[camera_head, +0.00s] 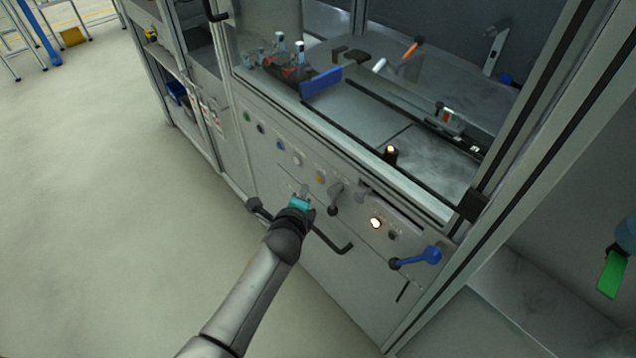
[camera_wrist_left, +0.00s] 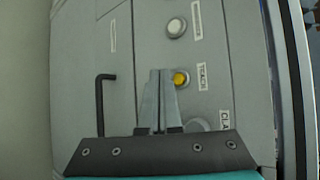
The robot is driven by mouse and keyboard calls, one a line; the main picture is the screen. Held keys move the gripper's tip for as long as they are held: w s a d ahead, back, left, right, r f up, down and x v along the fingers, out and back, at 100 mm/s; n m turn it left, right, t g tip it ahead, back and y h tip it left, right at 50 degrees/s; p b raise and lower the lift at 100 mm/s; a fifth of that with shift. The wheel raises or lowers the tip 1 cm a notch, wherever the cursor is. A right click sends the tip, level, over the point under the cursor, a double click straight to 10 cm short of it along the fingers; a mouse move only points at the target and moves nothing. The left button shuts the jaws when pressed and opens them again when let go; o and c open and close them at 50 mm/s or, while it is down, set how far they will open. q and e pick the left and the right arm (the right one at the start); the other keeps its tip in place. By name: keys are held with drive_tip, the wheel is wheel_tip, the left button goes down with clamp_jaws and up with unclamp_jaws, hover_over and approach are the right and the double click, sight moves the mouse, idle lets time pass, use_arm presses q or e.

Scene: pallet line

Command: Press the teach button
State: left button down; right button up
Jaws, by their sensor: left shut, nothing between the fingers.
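The teach button is yellow and round and sits on the grey front panel (camera_head: 320,177). In the left wrist view the yellow button (camera_wrist_left: 181,79) has the label TEACH beside it. My left gripper (camera_head: 304,189) is in front of the panel, a little left of and below the button. In the left wrist view its fingers (camera_wrist_left: 160,73) are shut and empty, and the tips show just left of the yellow button. I cannot tell whether they touch the panel. My right gripper is not in view.
A white button (camera_wrist_left: 176,27) is beside the teach button. A lit button (camera_head: 376,223) and a blue-handled lever (camera_head: 416,258) are further right. A black bar handle (camera_head: 332,241) sticks out below my gripper. Open floor (camera_head: 90,190) lies to the left.

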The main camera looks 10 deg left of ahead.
use_arm(q)
drive_tip(key=shift+w+d, duration=0.45)
drive_tip(key=shift+w, duration=0.1)
idle(0.9)
drive_tip(key=shift+w+d, duration=0.1)
drive_tip(key=shift+w, duration=0.05)
idle(0.7)
drive_tip(key=shift+w+d+b, duration=0.15)
drive_tip(key=shift+w+b, duration=0.05)
drive_tip(key=shift+b, duration=0.1)
drive_tip(key=shift+w+d, duration=0.3)
drive_tip(key=shift+w, duration=0.05)
idle(0.9)
drive_tip(key=shift+s+a, duration=0.1)
drive_tip(key=shift+s+a+p, duration=0.4)
drive_tip(key=shift+s+a, duration=0.05)
drive_tip(key=shift+s, duration=0.15)
drive_tip(key=shift+s, duration=0.1)
